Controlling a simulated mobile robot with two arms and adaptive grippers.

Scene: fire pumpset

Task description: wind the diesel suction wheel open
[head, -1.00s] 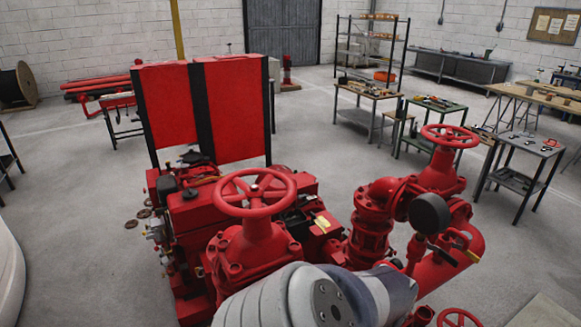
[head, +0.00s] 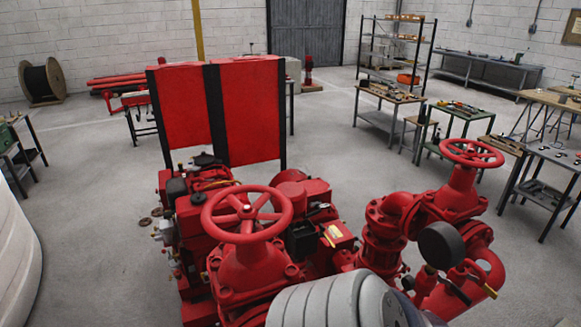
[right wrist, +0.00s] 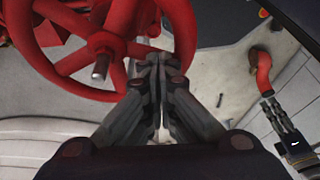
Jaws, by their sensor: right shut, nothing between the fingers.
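Two red handwheels stand on red valves in the head view. The nearer handwheel (head: 247,213) is at lower middle, and a smaller one (head: 471,153) is at the right. I cannot tell which is the diesel suction wheel. In the right wrist view a red spoked wheel (right wrist: 103,42) fills the upper left, with its grey stem end showing at the hub. My right gripper (right wrist: 159,62) is shut and empty, its fingertips at the wheel's lower right rim. I cannot tell whether they touch it. The head view hides this gripper.
The red engine (head: 305,195) and two tall red panels (head: 250,108) stand behind the nearer wheel. Red piping (head: 385,225) and a black round part (head: 439,245) lie to the right. Work tables (head: 545,185) stand farther right. Open floor (head: 90,170) lies to the left.

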